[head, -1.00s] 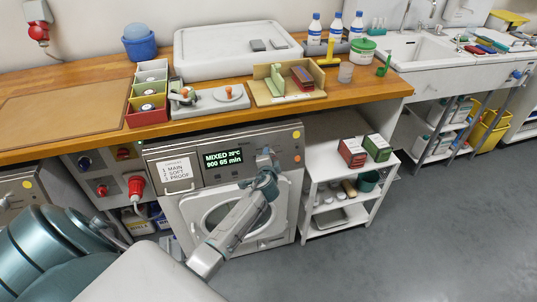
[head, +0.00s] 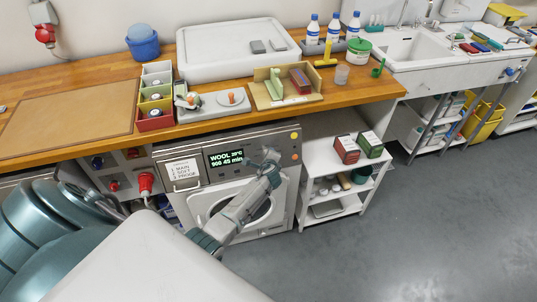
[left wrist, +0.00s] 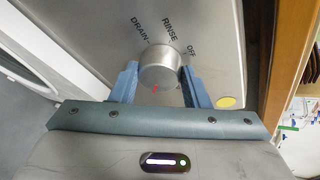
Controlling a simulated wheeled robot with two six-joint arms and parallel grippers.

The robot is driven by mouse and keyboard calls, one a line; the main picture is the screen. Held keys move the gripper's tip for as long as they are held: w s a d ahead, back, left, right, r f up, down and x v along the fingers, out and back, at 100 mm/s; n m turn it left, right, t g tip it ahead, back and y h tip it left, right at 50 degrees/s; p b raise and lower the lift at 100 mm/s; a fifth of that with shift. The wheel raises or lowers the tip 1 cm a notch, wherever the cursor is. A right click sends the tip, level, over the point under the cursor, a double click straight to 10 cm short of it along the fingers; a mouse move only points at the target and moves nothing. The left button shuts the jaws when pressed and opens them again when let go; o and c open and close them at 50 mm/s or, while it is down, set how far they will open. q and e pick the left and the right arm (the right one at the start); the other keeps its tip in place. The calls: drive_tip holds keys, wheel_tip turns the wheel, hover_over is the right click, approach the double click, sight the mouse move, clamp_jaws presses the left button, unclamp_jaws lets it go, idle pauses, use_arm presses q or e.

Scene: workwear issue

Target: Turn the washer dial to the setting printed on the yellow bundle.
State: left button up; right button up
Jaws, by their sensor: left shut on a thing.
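The washer (head: 182,187) stands under the wooden counter, and its display (head: 224,158) reads WOOL and 45 min. My left gripper (head: 269,156) is at the right of the panel and covers the dial there. In the left wrist view the dial (left wrist: 160,66) is a round silver knob, and my left gripper (left wrist: 160,84) is shut on it, one blue finger on each side. A small red mark shows on the knob's near side. DRAIN, RINSE and OFF are printed around its far side. I cannot make out the yellow bundle. My right gripper is not in view.
A paper card (head: 183,170) on the washer reads MAIN, SOFT, PROOF. A white shelf cart (head: 325,170) with red and green boxes stands close to the right of the washer. The counter (head: 215,128) above holds trays and small bins (head: 155,120). The floor at right is clear.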

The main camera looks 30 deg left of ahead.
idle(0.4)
use_arm(q)
drive_tip(key=o, duration=1)
drive_tip(key=shift+d, duration=0.1)
drive_tip(key=v, duration=1)
drive_tip(key=shift+s+d+r, duration=0.2)
drive_tip(key=shift+s, duration=0.05)
